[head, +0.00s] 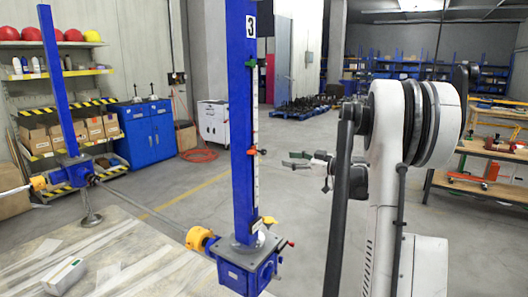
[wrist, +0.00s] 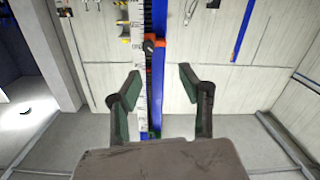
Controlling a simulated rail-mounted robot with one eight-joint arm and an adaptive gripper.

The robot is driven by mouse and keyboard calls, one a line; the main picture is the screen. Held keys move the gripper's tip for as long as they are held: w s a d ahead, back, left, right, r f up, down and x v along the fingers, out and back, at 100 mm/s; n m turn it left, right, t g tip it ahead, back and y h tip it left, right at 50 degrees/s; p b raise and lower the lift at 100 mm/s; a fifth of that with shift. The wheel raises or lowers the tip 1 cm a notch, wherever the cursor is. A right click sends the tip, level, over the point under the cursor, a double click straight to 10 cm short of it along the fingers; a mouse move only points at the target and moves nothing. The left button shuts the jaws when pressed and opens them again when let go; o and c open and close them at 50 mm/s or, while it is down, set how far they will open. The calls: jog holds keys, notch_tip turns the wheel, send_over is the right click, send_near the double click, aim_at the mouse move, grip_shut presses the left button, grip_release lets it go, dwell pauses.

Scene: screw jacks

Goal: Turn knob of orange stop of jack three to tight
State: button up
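Jack three is a blue upright column (head: 243,120) with a "3" plate and a white scale strip along its side. A small orange-red stop (head: 262,152) sits about midway up the scale. In the wrist view this stop (wrist: 157,58) is just beyond the fingertips, with a dark knob (wrist: 149,42) on it. Whether the knob is tight cannot be told. My gripper (head: 291,160) is to the right of the column at about the stop's height. In the wrist view my gripper (wrist: 160,73) is open and empty, its fingers apart on either side of the column.
A grey shaft (head: 140,207) links jack three to another blue jack (head: 56,90) at left. Open floor lies right of the column.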

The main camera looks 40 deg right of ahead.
aim_at(265, 152)
jog(key=x, duration=0.4)
jog(key=d+p+x, duration=0.1)
jog(key=x, duration=0.3)
jog(key=d+p+x, duration=0.1)
jog(key=x, duration=0.3)
jog(key=shift+w+r, duration=0.15)
jog(key=shift+w, duration=0.4)
jog(key=shift+c, duration=0.2)
grip_shut()
